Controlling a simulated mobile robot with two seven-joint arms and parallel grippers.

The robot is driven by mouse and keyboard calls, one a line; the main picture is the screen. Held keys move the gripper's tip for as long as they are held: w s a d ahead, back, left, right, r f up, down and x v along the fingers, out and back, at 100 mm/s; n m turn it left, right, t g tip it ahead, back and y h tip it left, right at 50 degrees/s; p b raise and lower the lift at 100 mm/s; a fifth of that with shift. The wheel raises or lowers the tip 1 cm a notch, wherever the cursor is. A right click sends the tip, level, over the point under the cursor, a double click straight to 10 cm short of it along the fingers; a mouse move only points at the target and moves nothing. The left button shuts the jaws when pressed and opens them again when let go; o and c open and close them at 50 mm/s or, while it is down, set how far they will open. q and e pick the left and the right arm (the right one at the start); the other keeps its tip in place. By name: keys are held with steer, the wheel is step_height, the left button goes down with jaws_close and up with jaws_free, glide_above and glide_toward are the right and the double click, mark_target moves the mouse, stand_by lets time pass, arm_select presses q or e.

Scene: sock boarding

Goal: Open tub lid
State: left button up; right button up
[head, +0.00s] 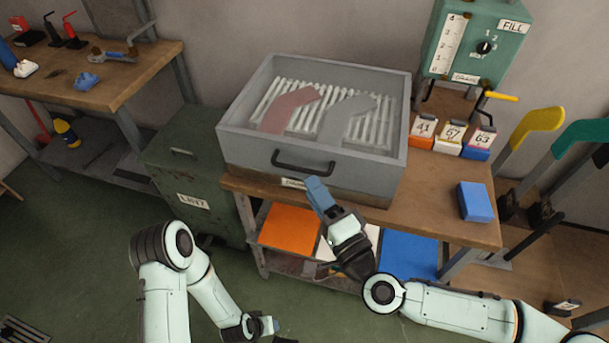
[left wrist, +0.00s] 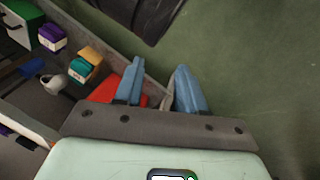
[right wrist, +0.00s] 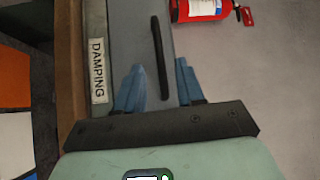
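The grey tub (head: 235,143) sits on the wooden bench with its clear lid (head: 335,85) closed. A red sock shape (head: 287,108) and a grey one (head: 345,117) show through it, over white slats. A dark bar handle (head: 303,168) is on the tub's front; it also shows in the right wrist view (right wrist: 160,58). My right gripper (head: 315,184) is just in front of the handle, fingers apart. In the right wrist view the handle's near end lies between the open blue fingers (right wrist: 160,85). My left gripper (head: 270,325) is low, away from the tub, open and empty (left wrist: 157,85).
A green cabinet (head: 190,165) stands left of the bench. A blue block (head: 476,201) and numbered cards (head: 453,133) lie right of the tub, below a green dial box (head: 480,45). Colored panels (head: 290,225) fill the lower shelf. The left floor is free.

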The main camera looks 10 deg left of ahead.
mark_target(303, 174)
steer(key=x, duration=0.5)
steer(key=shift+b, duration=0.3)
jaws_close()
